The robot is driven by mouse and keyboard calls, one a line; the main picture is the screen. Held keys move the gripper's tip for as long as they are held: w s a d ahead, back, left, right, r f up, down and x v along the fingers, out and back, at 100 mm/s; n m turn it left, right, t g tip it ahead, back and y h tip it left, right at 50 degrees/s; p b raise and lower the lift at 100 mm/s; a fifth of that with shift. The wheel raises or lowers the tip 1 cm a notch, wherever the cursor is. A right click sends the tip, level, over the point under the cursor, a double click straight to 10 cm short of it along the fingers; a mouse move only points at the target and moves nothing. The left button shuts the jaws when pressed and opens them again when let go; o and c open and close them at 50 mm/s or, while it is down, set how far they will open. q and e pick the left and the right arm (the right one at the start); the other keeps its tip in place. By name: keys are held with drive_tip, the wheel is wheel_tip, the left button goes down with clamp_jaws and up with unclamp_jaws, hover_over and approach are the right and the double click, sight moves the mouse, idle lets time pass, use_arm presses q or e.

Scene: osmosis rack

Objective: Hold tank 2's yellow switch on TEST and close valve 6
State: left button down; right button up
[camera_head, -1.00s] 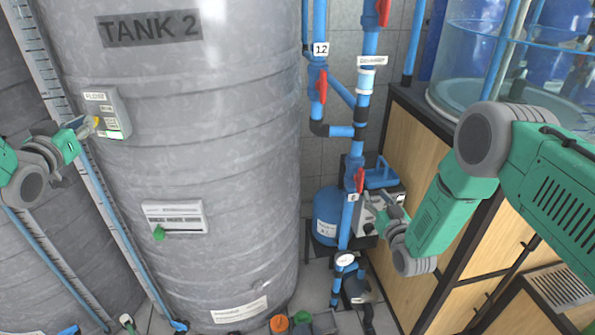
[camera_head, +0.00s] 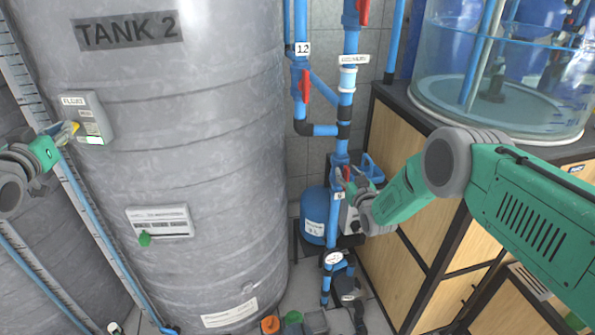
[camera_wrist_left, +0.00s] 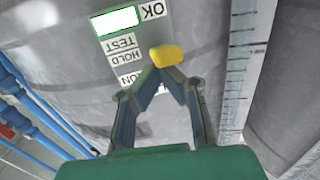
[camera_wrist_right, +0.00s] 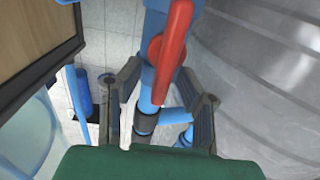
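Tank 2 (camera_head: 200,140) is the large grey tank at the left of the head view. Its yellow switch (camera_head: 75,127) is on a small grey box (camera_head: 97,118), and it also shows in the left wrist view (camera_wrist_left: 166,55) near the TEST and HOLD labels. My left gripper (camera_head: 66,132) has its fingertips together at the switch knob. Valve 6 has a red handle (camera_wrist_right: 170,50) lying along the blue pipe; a label 6 (camera_head: 340,196) is below it in the head view. My right gripper (camera_wrist_right: 160,95) is open, with its fingers on either side of the pipe and handle's lower end.
Valve 12 with its red handle (camera_head: 304,86) is on the pipe above. A wooden cabinet (camera_head: 400,130) with a clear water tank (camera_head: 510,90) on top stands at the right. A blue vessel (camera_head: 314,228) stands behind the pipe.

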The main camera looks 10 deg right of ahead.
clamp_jaws()
drive_tip(key=shift+d, duration=0.1)
use_arm(q)
drive_tip(key=shift+a, duration=0.2)
use_arm(e)
drive_tip(key=shift+s+d+f+m, duration=0.1)
drive_tip(key=shift+d+f+m, duration=0.35)
drive_tip(key=shift+m, duration=2.55)
drive_tip(key=shift+w+d+f+m, duration=0.1)
drive_tip(key=shift+d+f+m, duration=0.4)
drive_tip(key=shift+m, duration=2.5)
drive_tip(key=shift+s+d+f+m, duration=0.1)
drive_tip(key=shift+d+f+m, duration=0.35)
drive_tip(key=shift+m, duration=2.55)
use_arm(q)
drive_tip(key=shift+a, duration=0.1)
